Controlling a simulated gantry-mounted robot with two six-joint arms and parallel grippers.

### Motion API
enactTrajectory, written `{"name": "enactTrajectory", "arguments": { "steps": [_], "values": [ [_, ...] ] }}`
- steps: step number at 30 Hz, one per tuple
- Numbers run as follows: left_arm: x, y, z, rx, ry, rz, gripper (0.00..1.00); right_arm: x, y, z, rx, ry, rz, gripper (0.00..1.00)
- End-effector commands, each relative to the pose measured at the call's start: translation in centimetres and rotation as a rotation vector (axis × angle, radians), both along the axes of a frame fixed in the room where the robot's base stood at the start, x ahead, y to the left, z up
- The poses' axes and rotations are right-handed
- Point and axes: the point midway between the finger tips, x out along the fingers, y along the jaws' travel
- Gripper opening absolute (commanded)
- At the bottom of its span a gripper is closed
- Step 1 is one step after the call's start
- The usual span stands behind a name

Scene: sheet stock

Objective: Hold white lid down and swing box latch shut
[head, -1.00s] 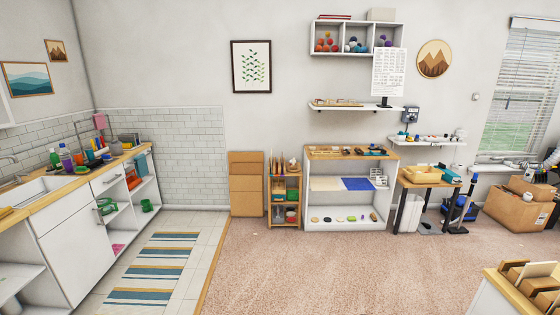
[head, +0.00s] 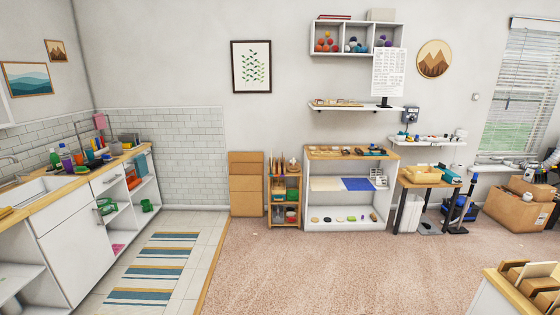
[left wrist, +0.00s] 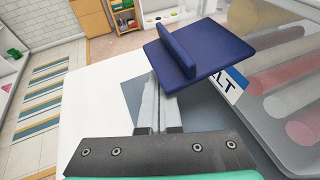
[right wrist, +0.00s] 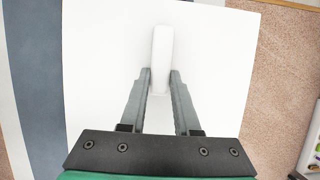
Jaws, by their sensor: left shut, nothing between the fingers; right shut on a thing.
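The white lid (right wrist: 215,50) fills most of the right wrist view as a flat white panel with a raised white handle (right wrist: 162,45). My right gripper (right wrist: 162,77) is shut on that handle, one finger on each side. In the left wrist view a dark blue flap with an upright rib, seemingly the box latch (left wrist: 235,48), sticks out beside a clear box (left wrist: 285,90). My left gripper (left wrist: 160,82) is shut and empty, its tips close against the near edge of the flap. I cannot tell whether they touch. The head view shows neither gripper nor the box.
The clear box holds several pink and pale rolls and carries a white label (left wrist: 231,85). A white surface (left wrist: 95,100) and a grey-blue area lie below my left gripper. Carpet (right wrist: 285,65) shows beyond the lid. Cardboard boxes (head: 515,212) stand at the far right.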

Motion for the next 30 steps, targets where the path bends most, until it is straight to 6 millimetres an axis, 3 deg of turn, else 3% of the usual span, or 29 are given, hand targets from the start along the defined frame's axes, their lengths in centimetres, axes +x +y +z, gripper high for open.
{"name": "enactTrajectory", "arguments": {
  "steps": [11, 30],
  "values": [
    [0.0, 0.0, 0.0, 0.000, -0.001, 0.000, 0.00, -0.1, -0.1, -0.4, -0.002, 0.003, -0.001, 0.00],
    [0.1, 0.0, 2.1, -0.002, -0.009, -0.007, 0.00, -0.2, -0.1, -0.6, -0.005, 0.007, -0.001, 0.00]
  ]
}}
